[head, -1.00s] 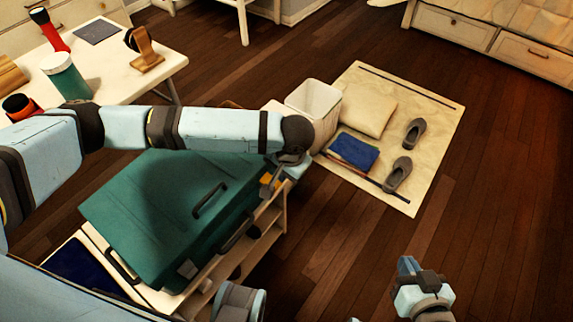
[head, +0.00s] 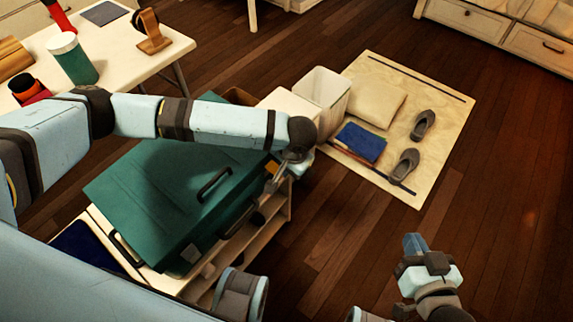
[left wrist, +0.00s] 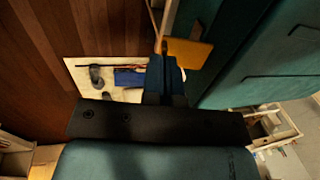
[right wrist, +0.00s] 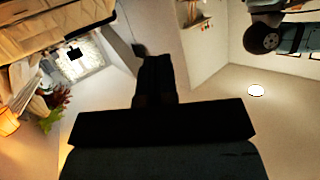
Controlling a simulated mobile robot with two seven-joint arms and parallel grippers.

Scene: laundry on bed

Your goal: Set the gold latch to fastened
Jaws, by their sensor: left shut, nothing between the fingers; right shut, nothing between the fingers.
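A dark green case (head: 160,205) with a black handle lies closed on a light wooden rack. The gold latch (head: 271,169) is at its right front corner, partly hidden by my left gripper. In the left wrist view the gold latch (left wrist: 188,52) is an orange-gold plate just beyond the fingertips, beside the green case wall. My left gripper (left wrist: 165,72) is shut and empty, very close to the latch; I cannot tell whether they touch. Whether the latch is fastened is unclear. My right gripper (head: 414,243) is shut and empty over the floor, far from the case.
A grey latch (head: 190,253) is on the case's near corner. A white table (head: 125,55) with bottles is at upper left. Floor at right is clear.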

